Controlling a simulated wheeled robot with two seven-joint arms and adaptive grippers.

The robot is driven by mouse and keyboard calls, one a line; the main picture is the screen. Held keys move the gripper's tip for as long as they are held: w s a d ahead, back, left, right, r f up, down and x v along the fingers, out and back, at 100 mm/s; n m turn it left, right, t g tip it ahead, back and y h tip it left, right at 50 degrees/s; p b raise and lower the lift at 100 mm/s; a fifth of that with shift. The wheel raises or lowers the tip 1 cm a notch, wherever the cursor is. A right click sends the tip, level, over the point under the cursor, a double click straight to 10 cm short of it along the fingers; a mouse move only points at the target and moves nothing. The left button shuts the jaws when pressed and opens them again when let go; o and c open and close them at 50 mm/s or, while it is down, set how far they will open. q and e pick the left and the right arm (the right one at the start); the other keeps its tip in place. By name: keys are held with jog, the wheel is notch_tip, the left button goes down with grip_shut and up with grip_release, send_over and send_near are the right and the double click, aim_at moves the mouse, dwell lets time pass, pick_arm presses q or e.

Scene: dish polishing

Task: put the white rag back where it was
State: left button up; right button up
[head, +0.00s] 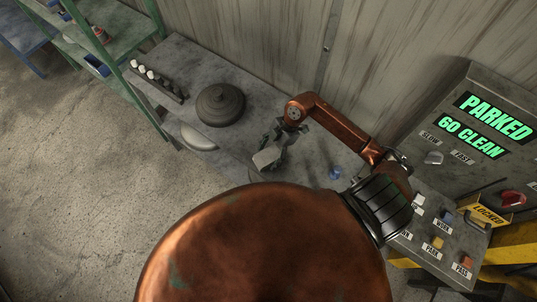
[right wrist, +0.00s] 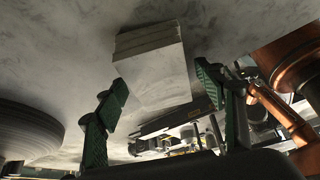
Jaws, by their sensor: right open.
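The white rag (head: 268,157) shows as a pale folded block at the front edge of the grey bench, partly hidden by my right gripper. In the right wrist view the rag (right wrist: 152,65) is a layered pale block that appears to lie on the bench surface. My right gripper (head: 277,143) is over the rag. In the wrist view its green fingers (right wrist: 163,88) are open, one on each side of the rag, with visible gaps. My left gripper is not in view.
A dark round lidded piece (head: 220,104) stands on the bench (head: 190,52) left of my gripper, near a rack of small white-topped items (head: 157,80). A pale dish (head: 198,138) is on the shelf below. A small blue object (head: 335,173) and a control panel (head: 470,140) are right.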

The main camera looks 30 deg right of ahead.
jog(key=v, duration=1.2)
jog(key=shift+b, duration=0.4)
